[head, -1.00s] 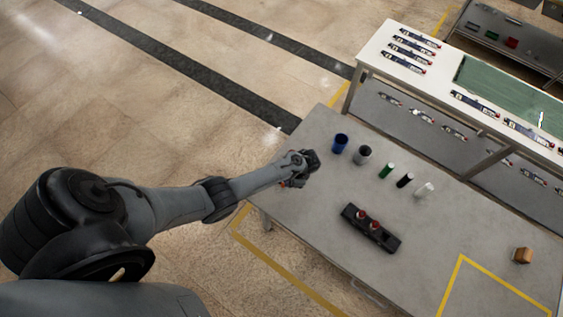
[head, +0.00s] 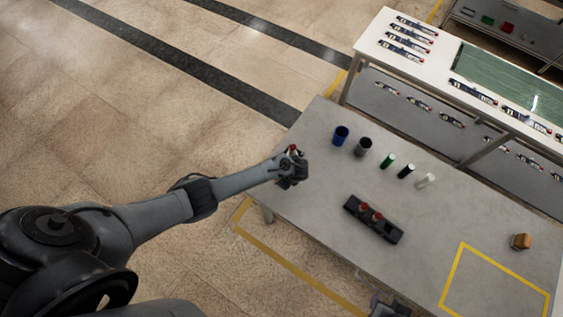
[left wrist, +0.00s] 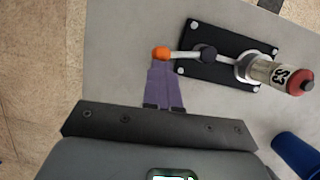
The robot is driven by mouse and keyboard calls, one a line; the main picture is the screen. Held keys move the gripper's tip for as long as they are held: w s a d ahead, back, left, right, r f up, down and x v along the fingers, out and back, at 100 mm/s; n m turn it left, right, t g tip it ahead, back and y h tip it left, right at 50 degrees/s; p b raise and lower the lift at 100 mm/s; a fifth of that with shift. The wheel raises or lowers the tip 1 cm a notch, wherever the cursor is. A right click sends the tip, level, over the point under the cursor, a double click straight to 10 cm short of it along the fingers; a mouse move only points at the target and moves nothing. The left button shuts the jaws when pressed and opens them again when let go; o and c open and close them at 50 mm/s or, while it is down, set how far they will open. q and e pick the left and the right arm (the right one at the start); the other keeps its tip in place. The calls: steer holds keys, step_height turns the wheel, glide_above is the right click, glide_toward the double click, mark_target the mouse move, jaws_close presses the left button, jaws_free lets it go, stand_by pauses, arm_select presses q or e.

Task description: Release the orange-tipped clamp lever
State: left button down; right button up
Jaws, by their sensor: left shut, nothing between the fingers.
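The clamp shows in the left wrist view as a black base plate (left wrist: 218,72) with a metal lever (left wrist: 187,55) ending in an orange tip (left wrist: 161,53). A cylinder marked S3 (left wrist: 272,74) with a red cap is in the clamp. My left gripper's purple fingers (left wrist: 161,64) are shut and empty, their tips right at the orange tip; I cannot tell if they touch it. In the head view my left gripper (head: 292,180) is over the table's left edge and hides most of the clamp. A grey part at the bottom edge looks like my right gripper (head: 388,308); its fingers are unclear.
On the grey table (head: 310,220) stand a blue cup (head: 340,136), a grey cup (head: 362,147), green, black and white cylinders, and a black block (head: 388,231) with red-topped pieces. A brown object (head: 521,242) is at right. The yellow-outlined area (head: 470,248) is clear.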

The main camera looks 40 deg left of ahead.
arm_select(q)
steer(key=shift+f, duration=0.2)
arm_select(e)
steer(key=shift+f, duration=0.15)
arm_select(q)
steer(key=shift+w+a+f+b, duration=0.1)
steer(key=shift+w+a+b, duration=0.1)
steer(key=shift+b, duration=0.1)
steer(key=shift+w, duration=0.5)
steer(key=shift+a, duration=0.1)
arm_select(e)
steer(key=shift+s+f, duration=0.1)
steer(key=shift+f, duration=0.35)
arm_select(q)
steer(key=shift+r, duration=0.25)
steer(key=d, duration=0.3)
steer(key=shift+w+d+r, duration=0.15)
steer(key=shift+d+r, duration=0.15)
steer(key=shift+d, duration=0.1)
steer(key=shift+w+d+r+p, duration=0.1)
steer(key=shift+d+r+p, duration=0.45)
steer(key=shift+d+r, duration=0.25)
steer(key=p+v, duration=0.1)
steer(key=v, duration=0.7)
steer(key=shift+a, duration=0.35)
arm_select(e)
steer(key=shift+d+r, duration=0.4)
steer(key=shift+r, duration=0.25)
steer(key=shift+d+r, duration=0.35)
steer(key=shift+r, duration=0.3)
